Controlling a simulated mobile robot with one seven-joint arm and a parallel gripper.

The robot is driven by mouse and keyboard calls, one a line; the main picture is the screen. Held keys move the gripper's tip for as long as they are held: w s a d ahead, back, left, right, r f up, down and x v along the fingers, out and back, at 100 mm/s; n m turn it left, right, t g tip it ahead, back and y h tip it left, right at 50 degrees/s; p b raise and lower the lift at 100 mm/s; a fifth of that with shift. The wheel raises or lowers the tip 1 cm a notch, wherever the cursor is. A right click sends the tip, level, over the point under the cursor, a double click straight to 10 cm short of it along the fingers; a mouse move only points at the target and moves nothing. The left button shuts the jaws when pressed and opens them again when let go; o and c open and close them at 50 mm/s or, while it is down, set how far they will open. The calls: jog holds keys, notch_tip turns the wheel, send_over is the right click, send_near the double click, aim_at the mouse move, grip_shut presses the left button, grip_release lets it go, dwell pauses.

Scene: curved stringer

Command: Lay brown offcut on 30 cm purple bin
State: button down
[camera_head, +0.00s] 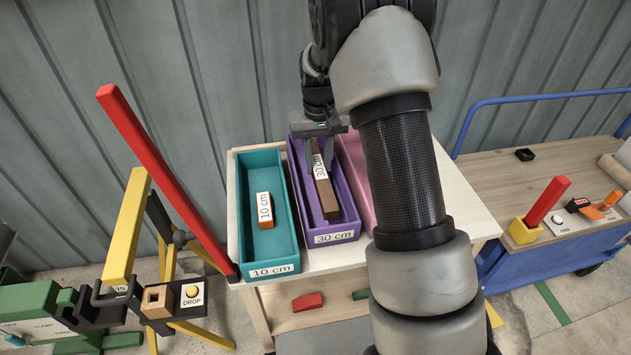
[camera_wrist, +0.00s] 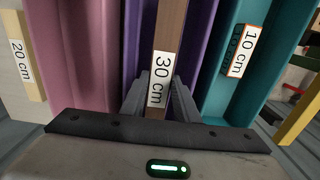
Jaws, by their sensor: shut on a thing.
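The brown offcut (camera_head: 327,198) is a long bar with a white "30 cm" label; it also shows in the wrist view (camera_wrist: 170,28). It lies lengthwise within the walls of the purple bin (camera_head: 304,196), whose front carries a "30 cm" label. My gripper (camera_head: 322,158) is at the far end of the bin, shut on the offcut near its label. In the wrist view its two fingers flank the bar, and purple bin walls (camera_wrist: 197,50) rise on both sides. I cannot tell whether the bar's underside touches the bin floor.
A teal bin (camera_head: 284,256) labelled "10 cm" with a short orange-brown piece (camera_head: 264,211) stands left of the purple bin. A pink bin (camera_head: 356,170) stands right, partly behind my arm. A long red bar (camera_head: 160,175) leans at the left. A blue cart (camera_head: 560,250) is at the right.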

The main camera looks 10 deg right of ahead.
aim_at(318, 176)
jog(key=shift+f+b, duration=0.4)
jog(key=shift+f, duration=2.2)
jog(key=shift+f, duration=0.1)
jog(key=shift+f, duration=0.1)
jog(key=c, duration=1.4)
grip_release()
